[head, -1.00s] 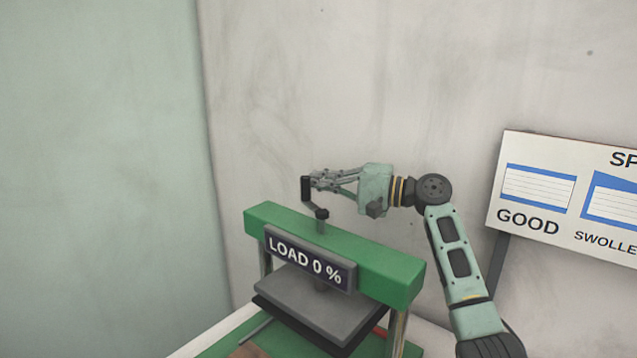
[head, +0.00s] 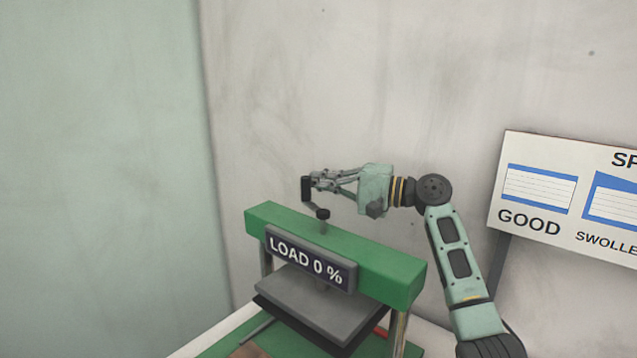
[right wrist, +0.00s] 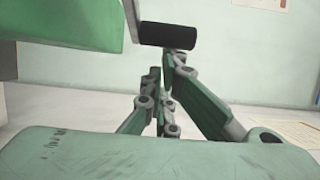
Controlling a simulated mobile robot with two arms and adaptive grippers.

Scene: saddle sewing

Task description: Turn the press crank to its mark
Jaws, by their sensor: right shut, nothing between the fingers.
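The green press (head: 335,250) stands on the table with a sign that reads LOAD 0 %. Its crank has a dark upright handle (head: 306,188) on an arm above a dark hub (head: 323,214) on top of the beam. My right gripper (head: 316,183) reaches in from the right with its fingertips at the handle. It is shut, with nothing gripped between the fingers. In the right wrist view the dark handle (right wrist: 167,35) lies just beyond the closed fingertips (right wrist: 160,78); I cannot tell if they touch. My left gripper is not in view.
The press's grey plate (head: 315,303) sits under the beam, above a green surface on the table. A board (head: 570,200) with GOOD and SWOLLEN-like labels stands at the right.

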